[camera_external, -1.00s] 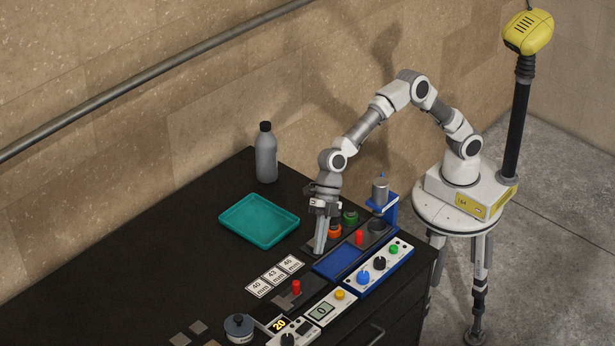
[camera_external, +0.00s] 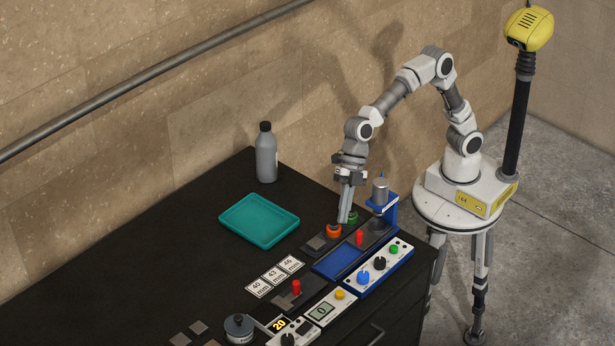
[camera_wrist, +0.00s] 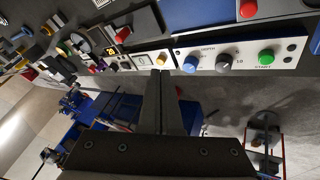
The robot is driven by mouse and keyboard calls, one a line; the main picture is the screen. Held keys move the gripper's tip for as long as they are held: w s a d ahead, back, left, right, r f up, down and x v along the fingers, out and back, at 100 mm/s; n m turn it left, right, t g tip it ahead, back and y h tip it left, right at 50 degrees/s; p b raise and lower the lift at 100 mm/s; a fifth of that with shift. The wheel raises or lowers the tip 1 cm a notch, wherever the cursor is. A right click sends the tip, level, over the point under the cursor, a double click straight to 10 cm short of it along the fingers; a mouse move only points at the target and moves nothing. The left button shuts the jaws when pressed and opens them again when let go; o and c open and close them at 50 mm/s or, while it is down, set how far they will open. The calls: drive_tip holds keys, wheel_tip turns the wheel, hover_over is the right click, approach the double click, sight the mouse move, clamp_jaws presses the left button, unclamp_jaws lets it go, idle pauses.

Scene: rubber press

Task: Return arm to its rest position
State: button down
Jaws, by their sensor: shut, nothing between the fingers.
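My gripper (camera_external: 345,221) is shut and empty, pointing down above the back of the bench beside the orange button and the green button (camera_external: 351,217). In the wrist view its two fingers (camera_wrist: 165,75) are together with nothing between them. My arm bends up and over from its base on the round stand at the right. The orange button (camera_external: 333,231) is just left of the fingertips in the external view. Whether the fingertips touch anything there I cannot tell.
A blue press (camera_external: 391,211) with a metal cylinder stands right of my gripper. A blue-edged control panel (camera_external: 367,272) is in front. A teal tray (camera_external: 232,222) and a grey bottle (camera_external: 266,158) are at the left.

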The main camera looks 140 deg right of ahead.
drive_tip(key=s+a+r+m+h+p, duration=0.1)
drive_tip(key=s+a+r+m, duration=0.15)
drive_tip(key=s+r, duration=0.55)
drive_tip(key=s+f+m+h+p, duration=0.1)
drive_tip(key=s+m+p, duration=0.3)
drive_tip(key=s, duration=2.5)
drive_tip(key=m, duration=0.6)
drive_tip(key=shift+h, duration=0.3)
